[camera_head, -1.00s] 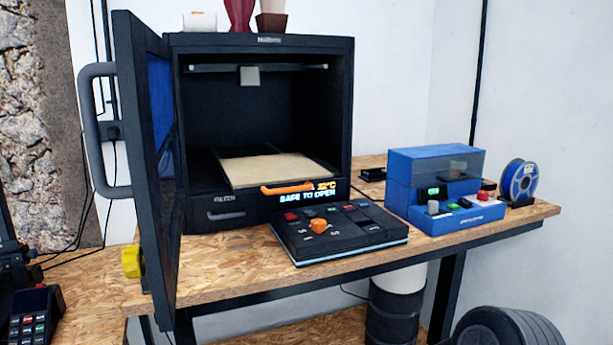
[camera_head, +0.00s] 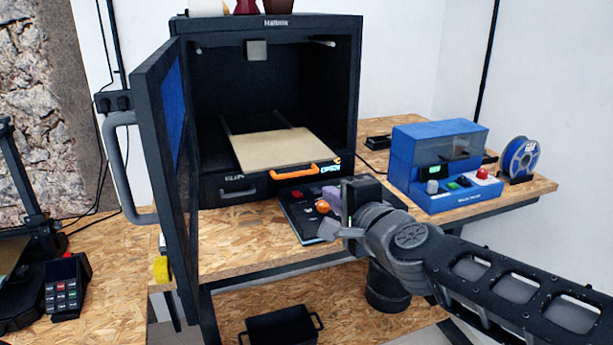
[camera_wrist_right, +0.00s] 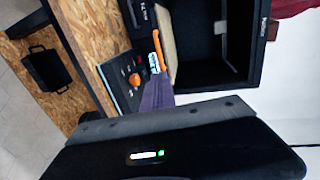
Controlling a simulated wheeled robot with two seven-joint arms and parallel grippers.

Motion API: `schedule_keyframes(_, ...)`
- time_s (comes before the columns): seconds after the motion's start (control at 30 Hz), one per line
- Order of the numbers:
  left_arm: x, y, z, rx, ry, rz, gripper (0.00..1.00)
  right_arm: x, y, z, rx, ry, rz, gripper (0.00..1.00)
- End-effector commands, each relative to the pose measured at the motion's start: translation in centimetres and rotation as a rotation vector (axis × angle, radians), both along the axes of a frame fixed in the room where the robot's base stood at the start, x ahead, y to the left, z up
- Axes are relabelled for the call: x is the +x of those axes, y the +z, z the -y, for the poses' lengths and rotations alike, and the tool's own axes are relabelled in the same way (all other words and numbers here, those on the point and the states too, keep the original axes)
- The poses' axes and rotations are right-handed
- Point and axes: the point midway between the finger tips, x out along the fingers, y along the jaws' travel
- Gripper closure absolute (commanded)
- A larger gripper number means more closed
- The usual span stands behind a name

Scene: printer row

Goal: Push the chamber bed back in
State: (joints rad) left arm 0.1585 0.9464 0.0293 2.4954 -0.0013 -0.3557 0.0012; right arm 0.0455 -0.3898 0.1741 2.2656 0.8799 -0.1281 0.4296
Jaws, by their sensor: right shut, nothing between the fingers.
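The chamber bed (camera_head: 280,149) is a flat tan plate slid partly out of the open front of the black printer chamber (camera_head: 268,80). Its orange handle (camera_head: 295,171) faces me at the front edge. In the right wrist view, the bed (camera_wrist_right: 176,48) and the orange handle (camera_wrist_right: 157,48) show just beyond my fingers. My right gripper (camera_head: 336,196) is shut and empty, in front of and to the right of the handle, over the control panel, with a gap to the handle. It also shows in the wrist view (camera_wrist_right: 157,92). My left gripper is out of view.
The chamber door (camera_head: 165,150) stands wide open on the left. A control panel (camera_head: 300,215) with an orange knob lies below the handle, partly hidden by my gripper. A blue machine (camera_head: 440,165) and a blue spool (camera_head: 520,156) stand to the right.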

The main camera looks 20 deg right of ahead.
Motion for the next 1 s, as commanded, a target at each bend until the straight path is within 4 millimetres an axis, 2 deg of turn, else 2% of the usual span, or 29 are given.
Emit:
schedule_keyframes(0.27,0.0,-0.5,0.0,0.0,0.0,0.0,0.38,1.6,-0.6,-0.2,0.0,0.002,-0.003,1.0)
schedule_keyframes(0.47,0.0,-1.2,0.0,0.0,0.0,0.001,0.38,4.8,-1.4,-0.4,-0.001,0.001,-0.004,1.0)
schedule_keyframes(0.8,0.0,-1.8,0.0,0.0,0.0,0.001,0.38,11.3,-2.6,-0.9,-0.002,0.0,-0.003,1.0)
schedule_keyframes(1.0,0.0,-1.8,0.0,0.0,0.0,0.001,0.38,13.3,-2.9,-1.0,-0.002,0.0,-0.002,1.0)
